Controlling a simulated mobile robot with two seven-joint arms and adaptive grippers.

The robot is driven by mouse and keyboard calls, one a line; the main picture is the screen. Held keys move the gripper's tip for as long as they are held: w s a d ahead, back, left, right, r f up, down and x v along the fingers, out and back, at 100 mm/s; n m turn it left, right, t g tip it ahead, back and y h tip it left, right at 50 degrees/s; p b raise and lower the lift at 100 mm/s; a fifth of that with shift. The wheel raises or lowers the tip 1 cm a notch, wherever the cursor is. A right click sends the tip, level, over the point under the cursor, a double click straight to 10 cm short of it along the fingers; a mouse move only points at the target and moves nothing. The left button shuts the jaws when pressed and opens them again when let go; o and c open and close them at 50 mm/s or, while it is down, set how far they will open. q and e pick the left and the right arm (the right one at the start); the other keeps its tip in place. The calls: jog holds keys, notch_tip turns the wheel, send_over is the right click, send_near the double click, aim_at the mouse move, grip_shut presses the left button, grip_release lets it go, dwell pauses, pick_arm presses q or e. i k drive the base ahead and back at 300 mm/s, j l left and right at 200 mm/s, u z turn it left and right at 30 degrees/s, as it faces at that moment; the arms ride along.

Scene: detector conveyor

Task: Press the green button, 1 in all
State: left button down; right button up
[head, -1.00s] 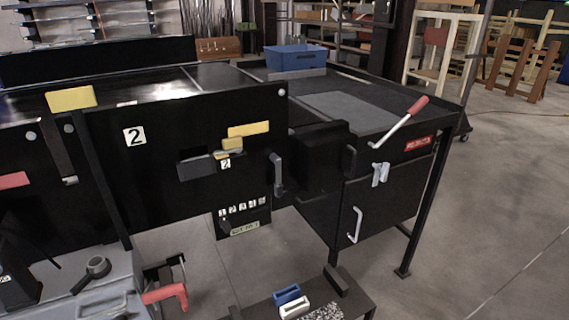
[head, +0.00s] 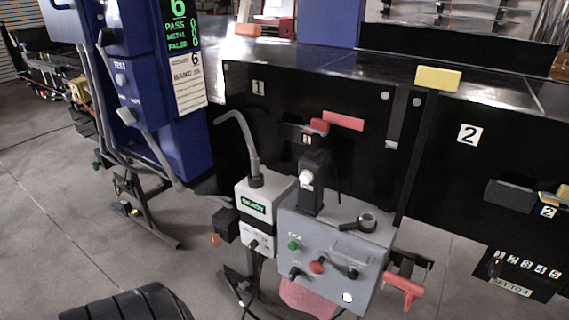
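A small green button (head: 294,245) sits at the upper left of the front face of a grey control box (head: 330,262) in the head view. A red knob (head: 317,266), black knobs and a white round button (head: 347,297) share that face. Nothing touches the green button. Neither of my grippers shows clearly in this view. A dark ribbed shape at the bottom left edge cannot be told for certain.
A light box labelled READY (head: 258,207) with a bent grey tube stands left of the control box. A blue cabinet (head: 165,130) with a green display is farther left. A red handle (head: 404,289) juts out at the right. Black conveyor panels stand behind.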

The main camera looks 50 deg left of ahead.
aim_at(293, 245)
jog(key=u, duration=1.25)
